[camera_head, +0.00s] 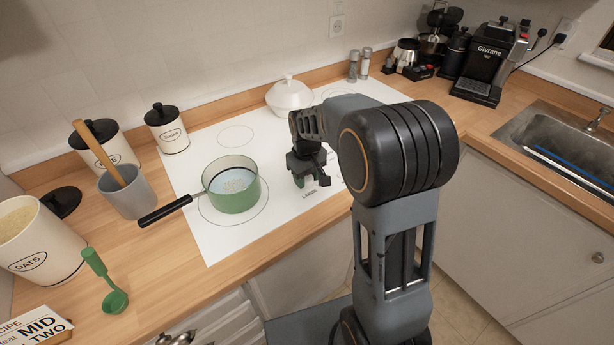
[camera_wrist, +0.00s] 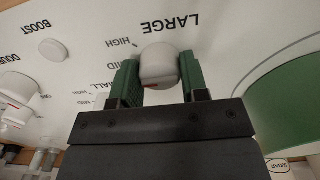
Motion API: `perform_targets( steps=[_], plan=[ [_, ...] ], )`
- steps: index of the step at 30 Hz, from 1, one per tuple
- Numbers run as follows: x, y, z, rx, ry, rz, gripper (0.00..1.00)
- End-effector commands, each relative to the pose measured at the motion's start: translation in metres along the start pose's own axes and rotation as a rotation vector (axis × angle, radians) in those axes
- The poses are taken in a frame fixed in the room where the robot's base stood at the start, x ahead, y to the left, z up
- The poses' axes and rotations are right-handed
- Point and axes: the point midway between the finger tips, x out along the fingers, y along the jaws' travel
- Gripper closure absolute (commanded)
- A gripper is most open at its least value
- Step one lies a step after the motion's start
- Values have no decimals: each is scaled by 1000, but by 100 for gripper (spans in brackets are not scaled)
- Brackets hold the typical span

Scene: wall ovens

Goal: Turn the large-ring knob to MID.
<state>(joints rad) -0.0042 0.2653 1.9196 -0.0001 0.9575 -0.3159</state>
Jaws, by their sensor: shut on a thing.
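The large-ring knob (camera_wrist: 160,62) is white and rounded, beside the printed word LARGE in the wrist view. The words HIGH and MID are printed to its left, with MID partly covered by a finger. A small red mark shows on the knob's lower edge; which label it points at I cannot tell. My gripper (camera_wrist: 159,72) has its green fingers on either side of the knob, shut on it. In the head view my gripper (camera_head: 309,178) is low over the white cooktop (camera_head: 222,240), near the word LARGE, and the knob is hidden.
A green pot (camera_head: 238,203) with a black handle stands on the cooktop left of my gripper. A white lidded dish (camera_head: 289,97) is behind. Other white knobs (camera_wrist: 53,50) are left in the wrist view. A recipe card (camera_head: 38,328) reads MID and TWO.

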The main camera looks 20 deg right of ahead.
Motion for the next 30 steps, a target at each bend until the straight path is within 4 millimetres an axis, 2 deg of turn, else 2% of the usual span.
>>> perform_targets(
  steps=[13, 14, 21, 30],
  plan=[
    [-2, 0, -1, 7, 6, 2, 83],
    [-2, 0, -1, 7, 6, 2, 56],
    [-1, 0, -1, 6, 3, 1, 34],
    [-4, 0, -1, 6, 3, 1, 34]
  ],
)
